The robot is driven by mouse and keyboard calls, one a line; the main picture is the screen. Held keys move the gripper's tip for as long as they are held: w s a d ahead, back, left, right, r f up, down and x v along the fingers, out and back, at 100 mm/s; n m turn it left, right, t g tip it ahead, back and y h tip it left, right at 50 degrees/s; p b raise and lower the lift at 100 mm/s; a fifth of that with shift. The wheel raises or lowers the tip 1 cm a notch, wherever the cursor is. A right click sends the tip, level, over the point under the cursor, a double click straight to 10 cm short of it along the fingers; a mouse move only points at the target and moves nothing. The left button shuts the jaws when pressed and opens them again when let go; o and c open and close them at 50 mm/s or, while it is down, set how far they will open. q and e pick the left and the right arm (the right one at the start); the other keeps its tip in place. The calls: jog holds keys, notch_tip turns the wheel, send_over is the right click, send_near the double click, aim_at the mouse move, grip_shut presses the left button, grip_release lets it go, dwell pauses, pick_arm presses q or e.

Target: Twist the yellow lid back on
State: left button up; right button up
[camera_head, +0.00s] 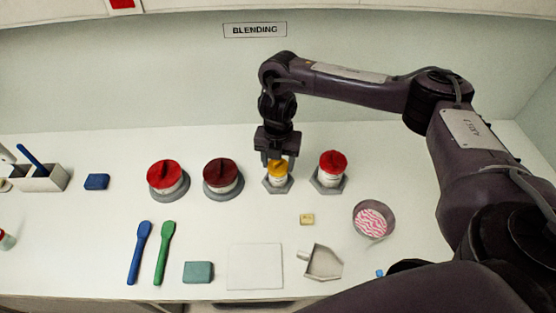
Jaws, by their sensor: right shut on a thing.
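The yellow lid (278,168) sits on top of a small white jar (278,181), which stands upright in a grey hexagonal holder (267,188). My right gripper (278,163) points straight down over the jar and is shut on the yellow lid. Its fingers hide part of the lid's top and left side. I cannot tell how tightly the lid sits on the jar. My left gripper is out of view.
A red-lidded jar (332,163) stands close on the right; a dark red-lidded jar (221,174) and another red-lidded jar (167,178) stand left.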

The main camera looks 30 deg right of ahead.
jog(key=shift+r+m+p, duration=0.1)
jog(key=shift+m+p, duration=0.4)
jog(key=shift+p, duration=0.05)
jog(key=shift+m+p, duration=1.05)
jog(key=shift+m, duration=0.25)
jog(key=shift+m+p, duration=0.5)
jog(key=shift+m, duration=0.2)
jog(key=shift+f, duration=0.2)
jog(key=shift+r+m+p, duration=0.15)
jog(key=shift+m+p, duration=0.25)
jog(key=shift+p, duration=0.05)
jog(key=shift+m+p, duration=1.65)
jog(key=shift+m, duration=0.35)
